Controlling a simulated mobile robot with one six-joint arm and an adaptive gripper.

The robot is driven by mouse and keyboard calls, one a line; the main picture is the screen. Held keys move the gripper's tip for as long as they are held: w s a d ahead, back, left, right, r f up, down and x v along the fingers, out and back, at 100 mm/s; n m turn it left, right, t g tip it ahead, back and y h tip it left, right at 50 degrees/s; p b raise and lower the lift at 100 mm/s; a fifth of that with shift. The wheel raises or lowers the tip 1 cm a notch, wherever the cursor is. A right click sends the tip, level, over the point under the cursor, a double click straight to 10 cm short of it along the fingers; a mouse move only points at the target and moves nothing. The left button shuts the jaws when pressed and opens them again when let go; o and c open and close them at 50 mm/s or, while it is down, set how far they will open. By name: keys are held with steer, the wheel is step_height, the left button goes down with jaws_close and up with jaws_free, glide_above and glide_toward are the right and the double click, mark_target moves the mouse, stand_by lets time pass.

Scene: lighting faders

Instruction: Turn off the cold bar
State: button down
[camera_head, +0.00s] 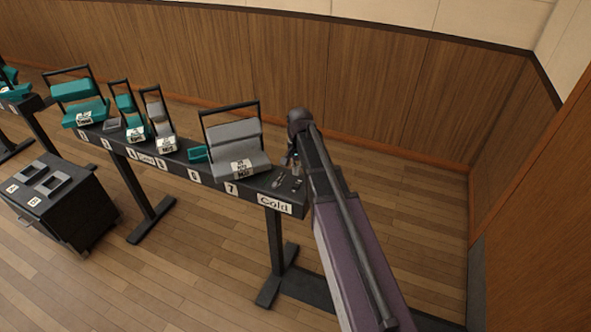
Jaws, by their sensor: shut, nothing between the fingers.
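The long black bar (215,178) stands on legs and runs from the left to the centre right. A white label reading "Cold" (275,204) is on the front of its right end. My gripper (287,182) is at that right end, low over the top surface just behind the label. It is shut and holds nothing. I cannot tell whether its fingertips touch the bar. My arm comes in from the lower right and hides the bar's far right corner.
A grey unit (236,157) in a black frame stands on the bar just left of my gripper. A small teal block (198,154) and several framed units stand further left. A black box (50,212) is at lower left. Wood-panelled walls close the back and right.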

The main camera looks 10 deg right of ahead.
mark_target(297, 185)
steer(key=shift+s+a+f+b, duration=0.1)
steer(key=shift+f+b, duration=0.85)
steer(key=shift+f, duration=0.15)
steer(key=shift+s+a+f+b, duration=0.1)
steer(key=shift+f+b, duration=0.85)
steer(key=shift+f, duration=0.15)
steer(key=shift+d, duration=0.2)
